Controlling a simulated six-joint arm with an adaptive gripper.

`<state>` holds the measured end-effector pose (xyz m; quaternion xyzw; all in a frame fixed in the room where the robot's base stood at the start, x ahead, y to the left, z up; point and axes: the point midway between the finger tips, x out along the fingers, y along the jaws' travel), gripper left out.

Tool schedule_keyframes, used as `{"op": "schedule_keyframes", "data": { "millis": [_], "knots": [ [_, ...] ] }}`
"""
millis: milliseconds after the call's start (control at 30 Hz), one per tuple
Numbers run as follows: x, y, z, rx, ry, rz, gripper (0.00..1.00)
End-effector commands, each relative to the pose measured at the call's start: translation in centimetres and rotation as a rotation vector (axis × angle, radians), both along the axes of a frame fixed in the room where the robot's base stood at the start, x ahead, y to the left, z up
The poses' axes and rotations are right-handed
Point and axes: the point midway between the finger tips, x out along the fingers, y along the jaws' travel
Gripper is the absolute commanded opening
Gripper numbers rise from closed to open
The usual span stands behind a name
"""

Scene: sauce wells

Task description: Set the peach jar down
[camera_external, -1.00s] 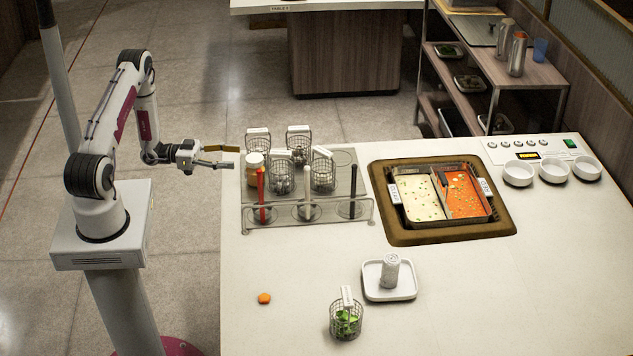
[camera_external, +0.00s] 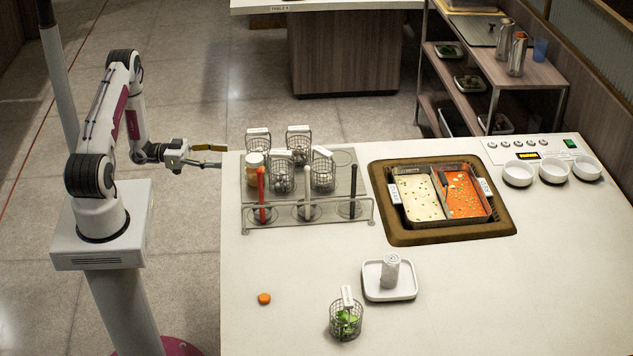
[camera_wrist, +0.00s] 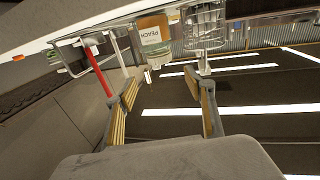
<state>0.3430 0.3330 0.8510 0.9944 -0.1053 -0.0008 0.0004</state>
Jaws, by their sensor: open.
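Nothing hides the jar's label in the wrist view.
Wire baskets (camera_external: 283,178) stand close right of the jar. A red-handled ladle (camera_external: 261,188) and other ladles stand along the front rail. The two-part sauce pot (camera_external: 437,163) is farther right.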

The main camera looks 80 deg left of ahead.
Motion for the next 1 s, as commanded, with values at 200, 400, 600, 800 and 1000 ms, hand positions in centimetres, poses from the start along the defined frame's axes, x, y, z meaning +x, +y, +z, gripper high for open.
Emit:
{"op": "schedule_keyframes", "data": {
  "millis": [200, 400, 600, 800, 1000],
  "knots": [
    [0.0, 0.0, 0.0, 0.0, 0.0, 0.0, 0.48],
    [0.1, -0.1, 0.0, 0.001, 0.0, -0.003, 0.48],
    [1.5, -0.5, 0.9, 0.037, -0.007, -0.044, 0.48],
    [4.4, -0.5, 2.6, 0.151, 0.011, -0.194, 0.48],
    [6.5, 0.3, 3.2, 0.202, 0.125, -0.345, 0.48]
  ]
}}
